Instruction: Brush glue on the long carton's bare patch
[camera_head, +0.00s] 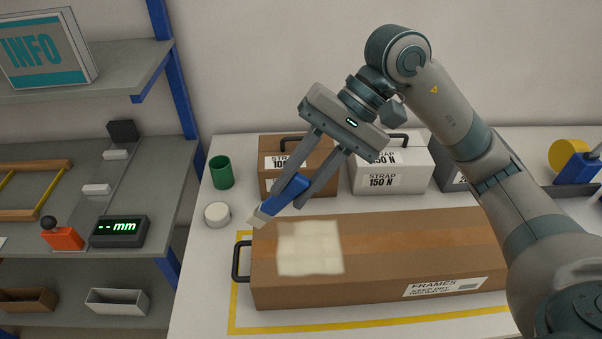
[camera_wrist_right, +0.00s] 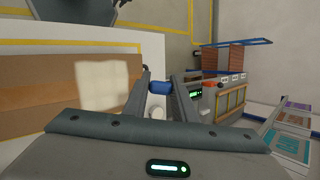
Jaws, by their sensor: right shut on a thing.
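The long carton (camera_head: 420,245) is brown, with a tape strip along its top and a "FRAMES" label on its front. Its bare patch (camera_head: 310,249) is a pale cream square near the left end; it also shows in the wrist view (camera_wrist_right: 105,85). My right gripper (camera_head: 287,198) is shut on the blue handle of a brush (camera_head: 286,194). The brush is tilted, its pale tip pointing down-left near the carton's back left corner, left of the patch. I cannot tell whether the tip touches anything. The handle shows between the fingers in the wrist view (camera_wrist_right: 161,87). My left gripper is out of view.
A green cup (camera_head: 222,172) and a round white pot (camera_head: 217,215) stand left of the carton. Strap boxes, brown (camera_head: 268,185) and white (camera_head: 415,158), stand behind it. A black handle (camera_head: 237,262) sticks out at its left end. Shelves (camera_head: 150,180) stand further left.

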